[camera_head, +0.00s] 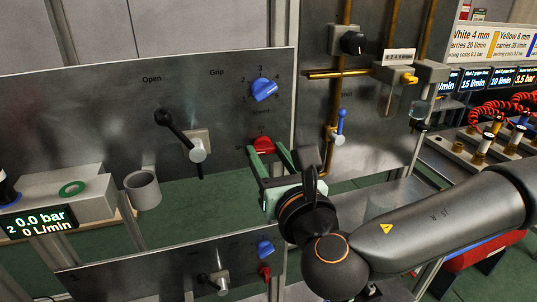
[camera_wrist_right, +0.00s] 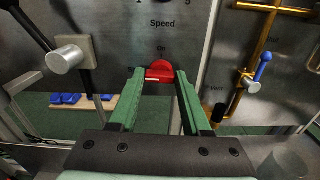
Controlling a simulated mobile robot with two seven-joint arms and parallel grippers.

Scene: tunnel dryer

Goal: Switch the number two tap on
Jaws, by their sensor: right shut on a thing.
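A red knob (camera_head: 263,144) sits low on the upright grey panel, below a blue speed knob (camera_head: 264,89). In the right wrist view the red knob (camera_wrist_right: 159,70) has the word "On" above it. My right gripper (camera_head: 268,157) has its green fingers at the red knob, one on each side, and is shut on it. The fingertips partly cover the knob's sides. A display (camera_head: 40,221) at the left reads 2, 0.0 bar and 0 L/min. I see no tap number on the knob itself. My left gripper is out of view.
A black lever (camera_head: 176,131) marked "Open" is left of the knobs. Copper pipes with a small blue-handled valve (camera_head: 340,127) stand close right of my gripper. A lower panel (camera_head: 150,272) carries similar knobs. A grey cup (camera_head: 143,190) is at the left.

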